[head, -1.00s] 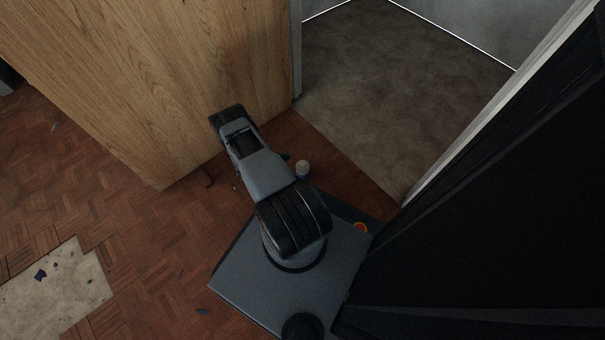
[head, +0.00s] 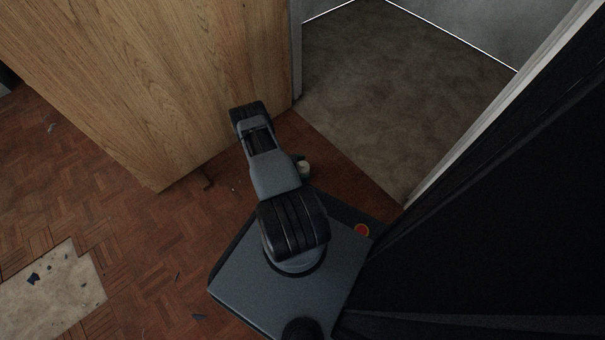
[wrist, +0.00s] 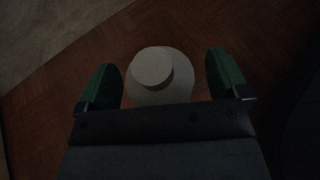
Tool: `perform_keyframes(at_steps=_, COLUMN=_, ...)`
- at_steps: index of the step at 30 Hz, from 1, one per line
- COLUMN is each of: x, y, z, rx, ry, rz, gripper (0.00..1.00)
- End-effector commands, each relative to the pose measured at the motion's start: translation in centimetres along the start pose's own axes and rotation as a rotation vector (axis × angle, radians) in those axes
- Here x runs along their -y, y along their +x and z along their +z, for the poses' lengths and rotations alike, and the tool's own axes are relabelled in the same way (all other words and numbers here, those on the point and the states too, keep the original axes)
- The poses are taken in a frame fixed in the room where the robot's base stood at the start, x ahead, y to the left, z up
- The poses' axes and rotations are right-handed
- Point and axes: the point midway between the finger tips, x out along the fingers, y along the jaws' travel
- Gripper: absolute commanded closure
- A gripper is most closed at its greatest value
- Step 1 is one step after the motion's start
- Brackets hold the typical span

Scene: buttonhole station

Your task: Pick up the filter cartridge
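The filter cartridge (head: 304,168) is a small pale cylinder on the wood floor, partly hidden by my arm in the head view. In the wrist view the cartridge (wrist: 153,70) shows a round, narrower top above a wider pale body, whose lower part is hidden behind the gripper's edge. My gripper (wrist: 163,82) is open, with one green finger on each side of the cartridge. Gaps show between both fingers and the cartridge. I cannot tell how far the fingers are above the floor. In the head view my gripper is hidden behind my arm.
A wooden panel (head: 190,70) stands just beyond my arm. A doorway to the right leads to a beige floor (head: 400,90). A dark upright surface (head: 500,200) takes up the right side. A pale bare patch with dark chips (head: 60,295) lies at lower left; the left floor is mostly open.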

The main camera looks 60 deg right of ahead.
Motion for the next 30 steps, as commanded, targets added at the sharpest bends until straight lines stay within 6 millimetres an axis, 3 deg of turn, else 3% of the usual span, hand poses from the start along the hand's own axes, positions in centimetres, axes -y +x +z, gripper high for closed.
perform_keyframes(at_steps=2, x=0.0, y=0.0, z=0.0, rx=0.000, ry=0.000, rz=0.000, gripper=0.14)
perform_keyframes(at_steps=18, x=0.0, y=0.0, z=0.0, rx=0.000, ry=0.001, rz=0.000, gripper=0.66)
perform_keyframes(at_steps=26, x=-0.1, y=-0.1, z=0.3, rx=0.001, ry=0.001, rz=0.000, gripper=0.67)
perform_keyframes(at_steps=30, x=-0.1, y=-0.8, z=1.9, rx=0.001, ry=0.003, rz=0.001, gripper=0.67)
